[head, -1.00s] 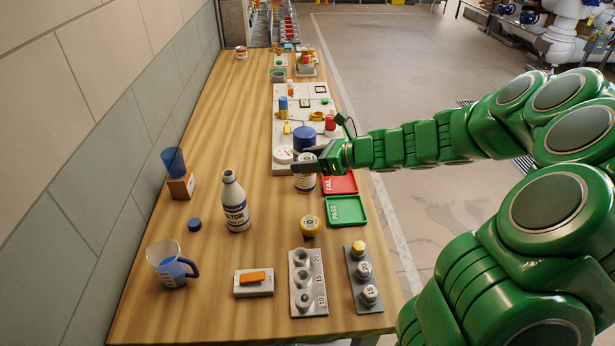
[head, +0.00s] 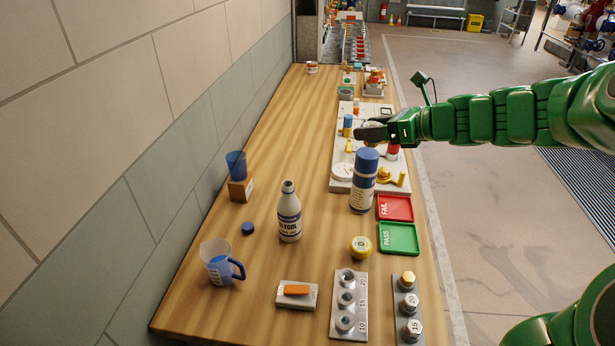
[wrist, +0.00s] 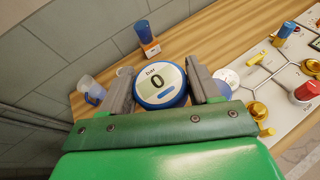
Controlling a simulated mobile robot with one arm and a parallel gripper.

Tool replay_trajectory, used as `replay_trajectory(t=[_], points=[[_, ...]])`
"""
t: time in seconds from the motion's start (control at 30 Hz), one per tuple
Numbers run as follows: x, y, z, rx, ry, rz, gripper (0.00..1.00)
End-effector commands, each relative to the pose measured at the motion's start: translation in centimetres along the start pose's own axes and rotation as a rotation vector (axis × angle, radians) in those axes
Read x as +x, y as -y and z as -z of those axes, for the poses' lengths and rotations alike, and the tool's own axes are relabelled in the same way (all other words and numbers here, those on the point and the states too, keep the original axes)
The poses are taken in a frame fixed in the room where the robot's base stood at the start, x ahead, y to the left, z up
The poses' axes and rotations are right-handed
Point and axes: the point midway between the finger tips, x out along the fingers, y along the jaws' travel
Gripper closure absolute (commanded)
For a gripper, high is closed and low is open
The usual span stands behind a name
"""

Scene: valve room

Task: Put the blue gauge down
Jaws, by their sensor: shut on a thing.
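The blue gauge (wrist: 160,84) has a round blue rim and a pale face reading 0. It sits between the two grey fingers of my gripper (wrist: 162,88) in the wrist view, face toward the camera. My gripper is shut on it and holds it up off the table. In the head view my gripper (head: 368,134) is over the pale valve board (head: 342,185), beyond the blue-capped can. The gauge is mostly hidden there by the gripper.
A red FAIL tray (head: 397,215) and green PASS tray (head: 402,248) lie at the table's right edge, both empty.

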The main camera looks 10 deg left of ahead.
Motion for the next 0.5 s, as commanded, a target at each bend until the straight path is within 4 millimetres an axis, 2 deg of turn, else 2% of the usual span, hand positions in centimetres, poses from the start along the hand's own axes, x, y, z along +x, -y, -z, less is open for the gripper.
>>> replay_trajectory(t=[0.17, 0.5], points=[[3.4, 0.8, 0.3, 0.007, 0.005, -0.008, 0.77], [13.4, 2.2, 1.5, 0.018, 0.016, -0.007, 0.77]])
